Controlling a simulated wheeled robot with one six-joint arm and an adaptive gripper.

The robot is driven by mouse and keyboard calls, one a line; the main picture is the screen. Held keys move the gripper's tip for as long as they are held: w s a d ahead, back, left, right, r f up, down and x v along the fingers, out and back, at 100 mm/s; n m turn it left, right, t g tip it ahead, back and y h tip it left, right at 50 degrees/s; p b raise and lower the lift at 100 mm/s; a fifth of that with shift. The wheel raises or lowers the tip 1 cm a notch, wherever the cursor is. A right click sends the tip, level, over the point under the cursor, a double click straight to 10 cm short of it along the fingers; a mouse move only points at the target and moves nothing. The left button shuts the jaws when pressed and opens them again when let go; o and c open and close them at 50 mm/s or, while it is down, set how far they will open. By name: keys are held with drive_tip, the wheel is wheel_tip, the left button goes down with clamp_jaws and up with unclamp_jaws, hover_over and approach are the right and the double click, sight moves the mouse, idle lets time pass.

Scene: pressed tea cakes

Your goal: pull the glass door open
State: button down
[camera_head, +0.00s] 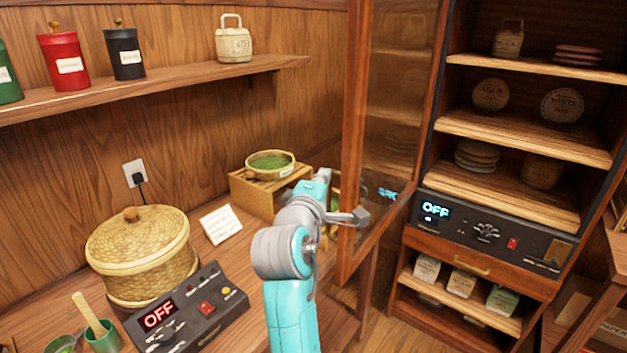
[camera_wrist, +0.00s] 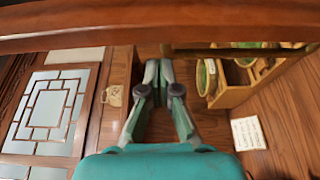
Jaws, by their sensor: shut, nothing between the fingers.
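The glass door (camera_head: 391,100) of the tall wooden cabinet stands swung out to the left, with the cabinet's shelves exposed. Its wooden frame (camera_head: 352,140) is upright beside my arm. My gripper (camera_wrist: 158,72) is shut and empty in the wrist view. A wooden rail, apparently the door's frame (camera_wrist: 130,27), crosses the top of that view beyond the fingertips. A brownish bar (camera_wrist: 225,50), perhaps the door handle, lies right of the fingertips, apart from them in the picture. In the head view the grey wrist parts overlap the door's edge; contact cannot be told, and the fingertips are unclear.
The cabinet shelves hold tea cakes (camera_head: 562,105), above a control panel (camera_head: 485,232) reading OFF. Left of my arm are a wooden crate (camera_head: 243,193) with a green-filled bowl (camera_head: 270,164), a white card (camera_head: 221,224), a lidded basket (camera_head: 138,255) and another control box (camera_head: 190,310).

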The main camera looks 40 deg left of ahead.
drive_tip(key=shift+w+d, duration=0.1)
drive_tip(key=shift+d, duration=0.9)
drive_tip(key=shift+d, duration=0.15)
